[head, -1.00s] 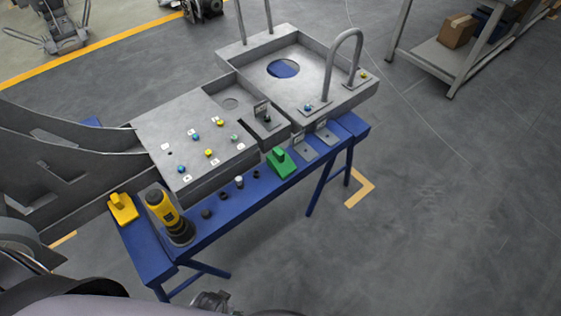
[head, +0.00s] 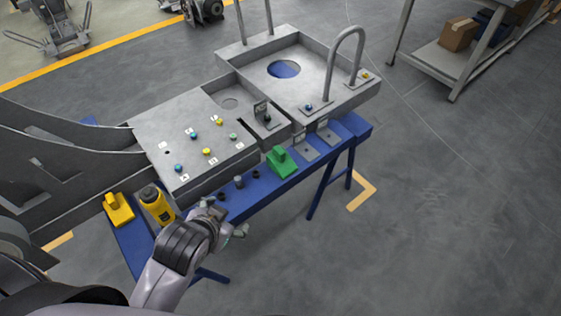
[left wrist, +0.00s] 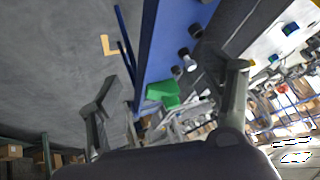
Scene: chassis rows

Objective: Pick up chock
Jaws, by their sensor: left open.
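A green chock-shaped block (head: 281,161) with a raised grip stands on the front strip of the blue bench. It also shows in the left wrist view (left wrist: 163,93), ahead of my fingers and in the gap between them. A yellow block of similar shape (head: 118,209) lies at the bench's left end. My left gripper (head: 228,217) is over the bench's front edge, left of the green block and apart from it. Its two fingers are spread and empty in the left wrist view (left wrist: 175,76). My right gripper is in neither view.
The blue bench (head: 262,197) carries a grey metal chassis (head: 150,125) with coloured knobs and a tall bent handle (head: 343,62). A yellow and black tool (head: 156,203) and small dark knobs stand near my arm. A shelf with boxes (head: 446,68) is at the upper right. Floor in front is clear.

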